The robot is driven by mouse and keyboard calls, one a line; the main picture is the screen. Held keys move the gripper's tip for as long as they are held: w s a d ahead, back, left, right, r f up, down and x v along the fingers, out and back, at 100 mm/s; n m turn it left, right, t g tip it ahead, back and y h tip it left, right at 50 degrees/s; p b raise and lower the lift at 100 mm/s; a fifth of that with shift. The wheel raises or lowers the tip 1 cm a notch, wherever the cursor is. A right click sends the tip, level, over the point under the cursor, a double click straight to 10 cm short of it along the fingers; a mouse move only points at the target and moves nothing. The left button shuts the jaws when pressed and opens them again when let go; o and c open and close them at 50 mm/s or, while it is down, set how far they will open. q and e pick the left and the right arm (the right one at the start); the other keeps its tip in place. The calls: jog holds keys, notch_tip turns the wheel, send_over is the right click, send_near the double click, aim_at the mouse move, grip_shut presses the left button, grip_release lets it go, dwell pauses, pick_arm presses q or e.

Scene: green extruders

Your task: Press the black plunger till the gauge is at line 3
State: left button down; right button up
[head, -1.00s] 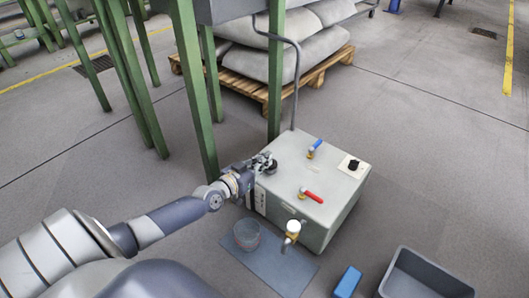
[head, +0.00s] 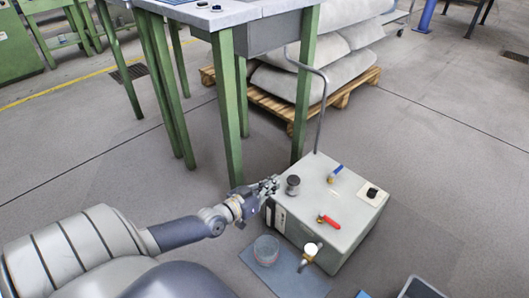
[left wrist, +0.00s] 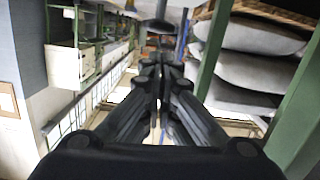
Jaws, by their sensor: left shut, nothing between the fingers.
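The black plunger (head: 293,184) stands upright on the top of a pale grey box (head: 345,215), near its left corner. My left gripper (head: 273,184) is shut and empty just left of the plunger, by the box's edge; a small gap seems to lie between them. In the left wrist view my shut fingers (left wrist: 160,75) point away from the camera, and a dark round shape is beyond them at the top, perhaps the plunger. A dark and white strip on the box's left face (head: 278,216) may be the gauge; its lines are too small to read. My right gripper is not in view.
A blue-handled valve (head: 335,173), a red-handled valve (head: 328,221) and a black knob (head: 372,192) are on the box top. A clear cup (head: 266,250) stands on a blue-grey mat (head: 285,275) in front. A green table leg (head: 228,120) rises behind my gripper.

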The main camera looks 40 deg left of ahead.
pick_arm(q)
jog(key=shift+s+a+r+p, duration=0.15)
jog(key=shift+s+p, duration=0.1)
jog(key=shift+s, duration=0.55)
jog(key=shift+s+d+r+p, duration=0.1)
jog(key=shift+s+p, duration=0.1)
jog(key=shift+s, duration=0.6)
